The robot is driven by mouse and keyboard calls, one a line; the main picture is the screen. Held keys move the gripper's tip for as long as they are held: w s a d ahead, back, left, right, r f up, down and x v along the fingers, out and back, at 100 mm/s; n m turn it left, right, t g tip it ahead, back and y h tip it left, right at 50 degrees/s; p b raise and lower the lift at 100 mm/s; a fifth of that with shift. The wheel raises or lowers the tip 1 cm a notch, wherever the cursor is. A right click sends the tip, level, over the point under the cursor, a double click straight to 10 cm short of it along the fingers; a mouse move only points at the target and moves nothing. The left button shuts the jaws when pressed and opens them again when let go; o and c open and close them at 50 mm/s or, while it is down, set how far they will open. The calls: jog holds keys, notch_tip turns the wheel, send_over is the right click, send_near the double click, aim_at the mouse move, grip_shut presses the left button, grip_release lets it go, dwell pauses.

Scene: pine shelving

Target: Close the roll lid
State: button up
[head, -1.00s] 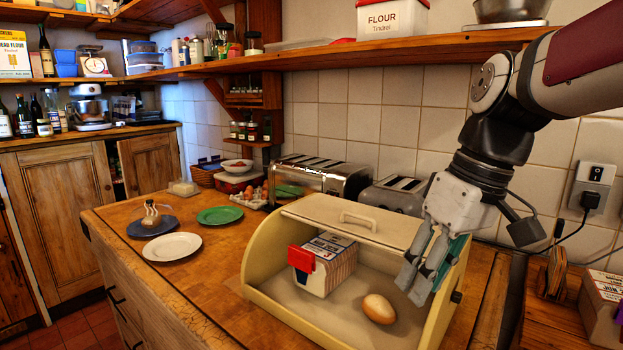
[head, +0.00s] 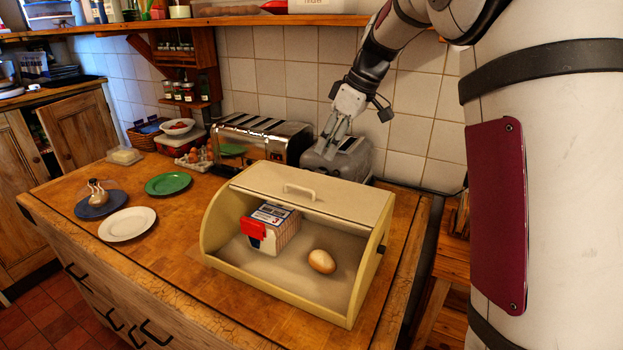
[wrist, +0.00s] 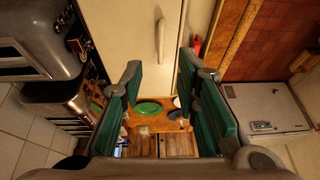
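The cream bread bin (head: 222,258) stands on the wooden counter with its front open. Its roll lid (head: 330,199) is up at the top, with a small handle (head: 300,191) near its front edge. My gripper (head: 332,148) is empty, behind and above the bin, in front of the grey toaster. In the wrist view my gripper (wrist: 163,85) shows its green-padded fingers spread apart, with the lid (wrist: 125,25) and its handle (wrist: 160,42) beyond them.
A grey toaster (head: 345,163) and a long chrome toaster (head: 262,137) stand behind the bin, close to my gripper. A wooden shelf (head: 240,21) runs above. A green plate (head: 168,184) and a white plate (head: 127,224) lie left of the bin.

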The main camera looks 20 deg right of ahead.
jog(key=p+x, duration=0.1)
jog(key=x, duration=1.1)
jog(key=shift+s+d+f+p, duration=0.1)
jog(key=shift+s+p, duration=0.05)
jog(key=shift+p, duration=0.2)
jog(key=shift+c, duration=0.3)
grip_shut()
